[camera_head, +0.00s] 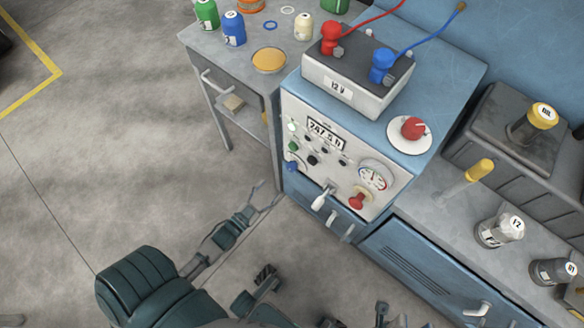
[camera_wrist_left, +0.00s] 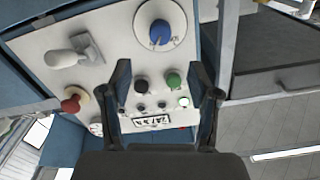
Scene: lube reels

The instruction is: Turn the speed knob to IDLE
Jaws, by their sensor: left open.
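A blue knob (camera_wrist_left: 161,33) sits on a round white dial with marks at its rim, on the front panel of the blue and white cabinet. Its lettering is too small to read. The blue knob also shows in the head view (camera_head: 291,167), low at the panel's left edge. My left gripper (camera_head: 269,193) is open and empty in front of the panel, a little below and left of the blue knob. In the left wrist view its spread fingers (camera_wrist_left: 165,82) frame a black knob and a green knob, with the blue knob beyond them.
The panel also has a display (camera_head: 325,134), a gauge (camera_head: 375,176), a white lever (camera_head: 322,199) and a red knob (camera_head: 358,200). Another red knob (camera_head: 413,128) and a 12 V battery (camera_head: 357,82) are on top. A grey table (camera_head: 215,62) stands at the left; the floor before it is clear.

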